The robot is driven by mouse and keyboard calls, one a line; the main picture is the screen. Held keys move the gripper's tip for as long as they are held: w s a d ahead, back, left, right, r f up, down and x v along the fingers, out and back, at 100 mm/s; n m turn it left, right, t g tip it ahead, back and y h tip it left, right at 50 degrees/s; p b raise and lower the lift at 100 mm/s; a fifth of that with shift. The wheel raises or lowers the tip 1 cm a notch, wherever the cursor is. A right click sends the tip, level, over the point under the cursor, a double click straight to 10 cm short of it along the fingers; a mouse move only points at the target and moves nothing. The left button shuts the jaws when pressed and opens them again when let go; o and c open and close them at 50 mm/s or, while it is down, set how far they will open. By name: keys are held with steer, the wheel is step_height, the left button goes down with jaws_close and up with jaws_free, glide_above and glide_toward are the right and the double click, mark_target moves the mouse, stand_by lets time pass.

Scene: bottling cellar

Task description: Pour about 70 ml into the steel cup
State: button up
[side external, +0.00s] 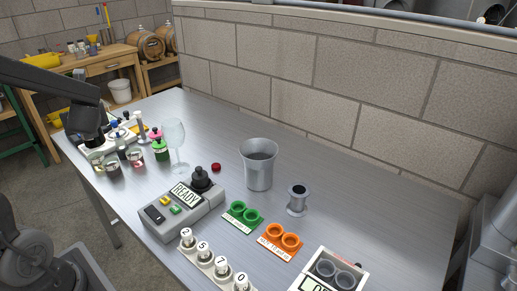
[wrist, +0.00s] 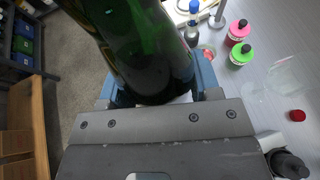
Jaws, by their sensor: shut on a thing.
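The steel cup (side external: 259,165) stands upright near the middle of the metal table, its mouth open upward. What lies inside it cannot be made out. My gripper (wrist: 157,90) is shut on a dark green glass bottle (wrist: 140,45), with one finger on each side of it. In the side view my gripper (side external: 90,138) is at the far left of the table, well away from the cup. The bottle is not clearly visible there. The bottle's liquid level and mouth cannot be made out in the wrist view.
A stemmed glass (side external: 173,142), small green and pink bottles and a red cap (side external: 216,167) stand between my gripper and the cup. A grey device reading READY (side external: 186,205), a steel jigger (side external: 297,200) and green and orange cup holders (side external: 281,241) are nearer. A block wall backs the table.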

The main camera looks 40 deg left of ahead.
steer(key=shift+r, duration=0.9)
steer(key=w+d+m+t+h, duration=0.25)
steer(key=w+d, duration=0.35)
steer(key=w, duration=0.4)
steer(key=w+d+m+t+h, duration=0.2)
steer(key=w+d+m+t, duration=0.3)
steer(key=w, duration=0.6)
steer(key=w+d+m+t+h, duration=0.1)
steer(key=w+d+m+h, duration=0.1)
steer(key=w+d, duration=0.7)
step_height(320, 180, down, 13)
steer(key=w+a, duration=0.1)
steer(key=shift+a, duration=0.25)
steer(key=shift+w+y, duration=0.1)
steer(key=shift+y, duration=0.35)
